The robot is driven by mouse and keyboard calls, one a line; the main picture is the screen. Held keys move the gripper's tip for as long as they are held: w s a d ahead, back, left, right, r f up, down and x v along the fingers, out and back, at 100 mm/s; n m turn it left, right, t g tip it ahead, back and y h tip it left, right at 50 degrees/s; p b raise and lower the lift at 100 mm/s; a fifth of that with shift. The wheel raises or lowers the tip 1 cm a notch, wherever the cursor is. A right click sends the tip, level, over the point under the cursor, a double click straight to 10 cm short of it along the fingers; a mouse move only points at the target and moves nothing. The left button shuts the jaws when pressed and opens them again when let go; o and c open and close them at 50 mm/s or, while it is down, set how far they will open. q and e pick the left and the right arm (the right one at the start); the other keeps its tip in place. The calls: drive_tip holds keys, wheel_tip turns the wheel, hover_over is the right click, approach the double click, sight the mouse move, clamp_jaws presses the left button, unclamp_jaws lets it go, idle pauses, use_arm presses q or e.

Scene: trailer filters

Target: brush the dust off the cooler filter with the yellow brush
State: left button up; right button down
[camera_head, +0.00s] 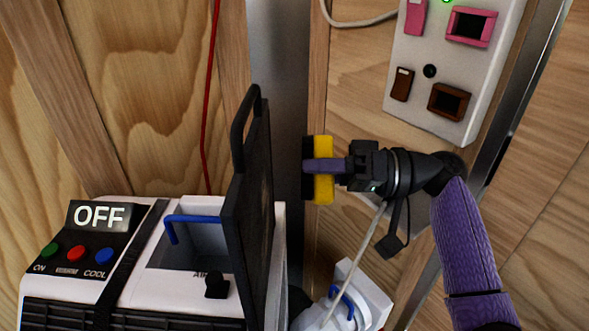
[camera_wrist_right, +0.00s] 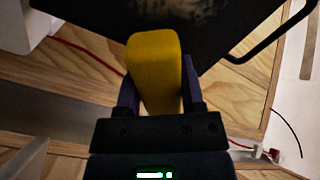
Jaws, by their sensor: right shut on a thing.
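The yellow brush (camera_head: 324,190) has a yellow block and dark bristles that face left toward the filter. My right gripper (camera_head: 322,167) is shut on the brush. The cooler filter (camera_head: 257,180) is a dark framed panel with a black handle, standing upright at the white cooler (camera_head: 180,262). In the head view a gap shows between bristles and filter. In the right wrist view the brush (camera_wrist_right: 153,70) overlaps the lower edge of the filter (camera_wrist_right: 90,14), which bears a pale dusty patch; its bristles are hidden there. My left gripper is not in view.
The cooler's display (camera_head: 98,215) reads OFF. A blue handle (camera_head: 194,218) is on its top. A white panel with switches and sockets (camera_head: 455,65) is on the wall at upper right. A white device (camera_head: 352,290) with a cable is below my right gripper.

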drive_tip(key=shift+d, duration=0.75)
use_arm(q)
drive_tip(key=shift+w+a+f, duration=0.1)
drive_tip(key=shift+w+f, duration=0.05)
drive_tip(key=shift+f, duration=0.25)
use_arm(e)
drive_tip(key=shift+s+d+r, duration=0.1)
drive_tip(key=shift+d, duration=1.1)
